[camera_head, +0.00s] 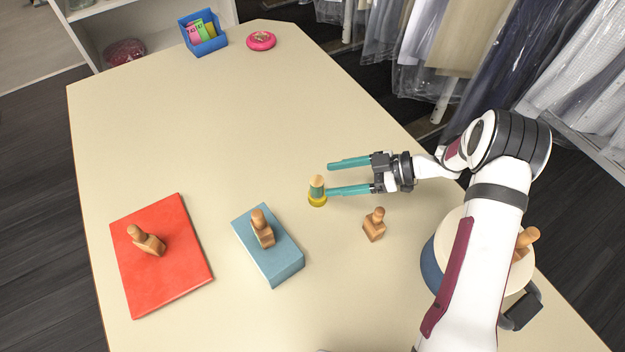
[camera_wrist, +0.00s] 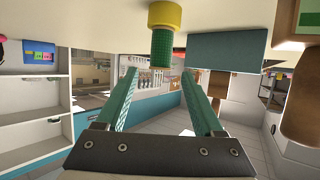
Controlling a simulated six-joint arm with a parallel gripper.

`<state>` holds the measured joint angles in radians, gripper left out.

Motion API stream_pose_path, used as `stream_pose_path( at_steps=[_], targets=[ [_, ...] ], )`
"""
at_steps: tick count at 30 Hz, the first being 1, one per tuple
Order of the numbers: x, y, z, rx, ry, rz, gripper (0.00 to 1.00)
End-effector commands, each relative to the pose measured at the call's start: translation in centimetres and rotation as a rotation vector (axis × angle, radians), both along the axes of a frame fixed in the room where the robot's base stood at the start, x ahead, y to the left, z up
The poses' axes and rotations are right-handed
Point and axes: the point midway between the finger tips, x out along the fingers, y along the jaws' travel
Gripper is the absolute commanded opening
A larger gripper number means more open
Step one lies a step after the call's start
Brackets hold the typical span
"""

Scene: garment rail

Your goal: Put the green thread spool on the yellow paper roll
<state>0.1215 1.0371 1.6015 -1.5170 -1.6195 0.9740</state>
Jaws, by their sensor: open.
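The green thread spool (camera_head: 317,188) stands upright on the yellow paper roll (camera_head: 317,201), which rests on the table. Its top end looks tan. In the wrist view, which is upside down, the spool (camera_wrist: 161,48) sits against the yellow roll (camera_wrist: 165,14) and looks roughly in line with it. My gripper (camera_head: 328,178) is open and empty, with its teal fingers pointing left. The fingertips are just right of the spool. In the wrist view the spool appears beyond and between the fingertips (camera_wrist: 162,80). I cannot tell whether the near finger touches it.
A wooden stamp (camera_head: 374,225) stands on the table. Others stand on a blue block (camera_head: 277,267) and a red pad (camera_head: 180,275). A round blue-sided piece (camera_head: 429,266) is partly behind my arm. A blue bin (camera_head: 203,46) and pink ring (camera_head: 261,41) lie far back. The table's middle is clear.

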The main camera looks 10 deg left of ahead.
Motion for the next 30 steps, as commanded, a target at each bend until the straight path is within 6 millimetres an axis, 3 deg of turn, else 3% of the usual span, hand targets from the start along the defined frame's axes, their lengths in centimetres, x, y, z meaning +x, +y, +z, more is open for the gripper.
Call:
stream_pose_path(
  at_steps=[3,10,11,13,14,16,17,18,20,21,23,25,27,30],
  targets=[
    [0.4,-2.3,1.0,-0.001,-0.001,-0.003,0.69],
    [0.6,-3.6,1.6,0.0,0.001,-0.001,0.69],
    [0.8,-3.5,1.7,-0.003,-0.005,-0.013,0.69],
    [3.2,-3.2,3.1,-0.026,-0.05,-0.121,0.69],
    [5.1,-3.1,4.3,-0.044,-0.085,-0.21,0.69],
    [10.5,-4.3,8.6,-0.112,-0.181,-0.516,0.69],
    [12.5,-5.7,10.7,-0.15,-0.212,-0.676,0.69],
    [14.2,-8.3,13.6,-0.207,-0.237,-0.895,0.69],
    [14.1,-13.1,16.9,-0.301,-0.212,-1.21,0.69],
    [12.2,-16.2,18.3,-0.366,-0.153,-1.4,0.69],
    [6.9,-20.0,19.2,-0.464,0.003,-1.649,0.69],
    [-1.8,-21.7,18.3,-0.574,0.281,-1.851,0.69],
    [-10.5,-20.5,16.7,-0.657,0.598,-1.932,0.69],
    [-19.7,-16.6,15.2,-0.723,0.971,-1.902,0.69]
  ],
)
